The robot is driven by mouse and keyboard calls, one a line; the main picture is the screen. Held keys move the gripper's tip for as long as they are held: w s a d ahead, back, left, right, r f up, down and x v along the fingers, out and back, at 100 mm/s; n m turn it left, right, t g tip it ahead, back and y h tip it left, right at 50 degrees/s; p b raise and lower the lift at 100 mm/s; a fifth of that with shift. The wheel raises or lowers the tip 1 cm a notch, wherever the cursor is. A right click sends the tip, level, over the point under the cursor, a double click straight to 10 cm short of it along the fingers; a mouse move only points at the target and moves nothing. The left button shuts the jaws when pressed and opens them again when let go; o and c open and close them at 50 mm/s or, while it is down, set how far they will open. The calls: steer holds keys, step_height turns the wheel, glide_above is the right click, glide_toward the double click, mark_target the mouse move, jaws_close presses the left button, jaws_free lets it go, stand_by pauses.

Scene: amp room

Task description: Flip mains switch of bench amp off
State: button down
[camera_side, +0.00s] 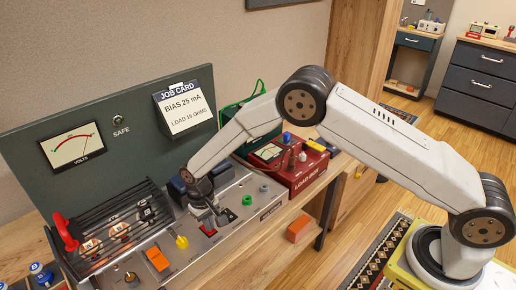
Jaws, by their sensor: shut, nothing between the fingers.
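The bench amp has a metal top panel (258,189) and a dark green upright back panel (140,88). A small red switch-like part (208,231) is set in a dark surround on the top, near the front edge. Which part is the mains switch, and its position, I cannot tell from any readable label. My gripper (210,220) is shut and empty, pointing down just behind the red part. Whether it touches the part is too small to tell. The gripper hides some of the panel behind it.
A black cage (120,215) with tubes and a red handle (65,232) stands left. A yellow knob (182,242), an orange block (157,259) and a green knob (247,200) are nearby. A red load box (300,165) stands right. A job card (185,108) hangs behind.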

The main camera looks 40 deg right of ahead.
steer(key=shift+f, duration=0.2)
steer(key=shift+s+f, duration=0.25)
steer(key=shift+f, duration=0.1)
steer(key=shift+w, duration=0.1)
steer(key=shift+w+r, duration=0.15)
steer(key=shift+w, duration=0.6)
steer(key=shift+r, duration=0.2)
step_height(320, 180, up, 14)
steer(key=w, duration=0.1)
steer(key=shift+w+f, duration=0.15)
steer(key=shift+w, duration=0.2)
stand_by(0.4)
stand_by(0.4)
